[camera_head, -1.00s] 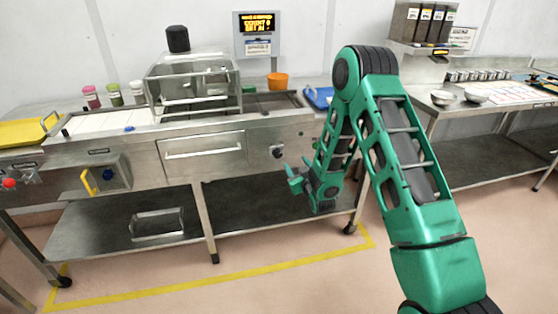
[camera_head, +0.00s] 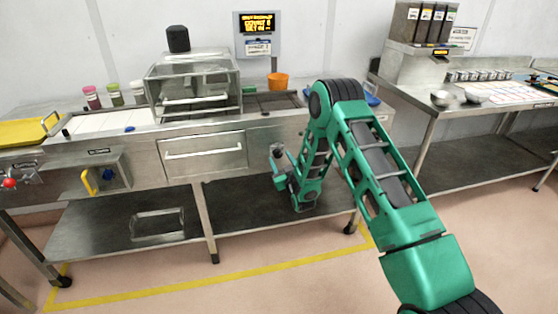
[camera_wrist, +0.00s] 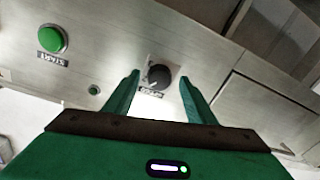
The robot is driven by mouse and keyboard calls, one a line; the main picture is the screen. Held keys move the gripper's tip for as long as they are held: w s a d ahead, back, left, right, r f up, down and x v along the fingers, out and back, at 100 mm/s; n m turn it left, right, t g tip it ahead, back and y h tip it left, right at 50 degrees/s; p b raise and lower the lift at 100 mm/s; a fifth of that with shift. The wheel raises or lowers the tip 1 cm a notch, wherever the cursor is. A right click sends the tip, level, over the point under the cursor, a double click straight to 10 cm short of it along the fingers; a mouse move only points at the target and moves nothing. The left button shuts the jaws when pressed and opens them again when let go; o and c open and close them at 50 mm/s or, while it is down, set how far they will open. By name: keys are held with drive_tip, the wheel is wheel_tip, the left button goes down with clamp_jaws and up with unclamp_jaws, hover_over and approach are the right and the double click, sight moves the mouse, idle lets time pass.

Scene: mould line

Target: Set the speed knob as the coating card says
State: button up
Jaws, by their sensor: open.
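The dark round speed knob (camera_wrist: 160,76) sits on the steel front panel in the wrist view, with a small label under it that appears upside down. A pale mark shows at the knob's lower left. My gripper (camera_wrist: 159,80) is open, its two green fingers on either side of the knob; I cannot tell whether they touch it. In the head view my gripper (camera_head: 280,155) is at the bench front and hides the knob. A small printed card (camera_head: 258,48) hangs under the lit display (camera_head: 257,22); its text is too small to read, and I cannot tell if it is the coating card.
A green button (camera_wrist: 52,39) and a smaller green one (camera_wrist: 94,90) are on the same panel. A drawer with a bar handle (camera_head: 204,152) is left of my gripper. An orange cup (camera_head: 278,81) stands on the bench. Another wall card (camera_head: 462,38) hangs at right.

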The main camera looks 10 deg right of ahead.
drive_tip(key=shift+w, duration=0.8)
drive_tip(key=shift+c, duration=0.3)
drive_tip(key=c, duration=1)
drive_tip(key=shift+o, duration=0.2)
drive_tip(key=m, duration=0.3)
drive_tip(key=shift+a+m, duration=0.1)
drive_tip(key=shift+m, duration=0.3)
drive_tip(key=o, duration=1)
drive_tip(key=shift+s, duration=0.15)
drive_tip(key=s, duration=1)
drive_tip(key=shift+s+d+f, duration=0.15)
drive_tip(key=shift+s+d, duration=0.1)
drive_tip(key=shift+d, duration=0.05)
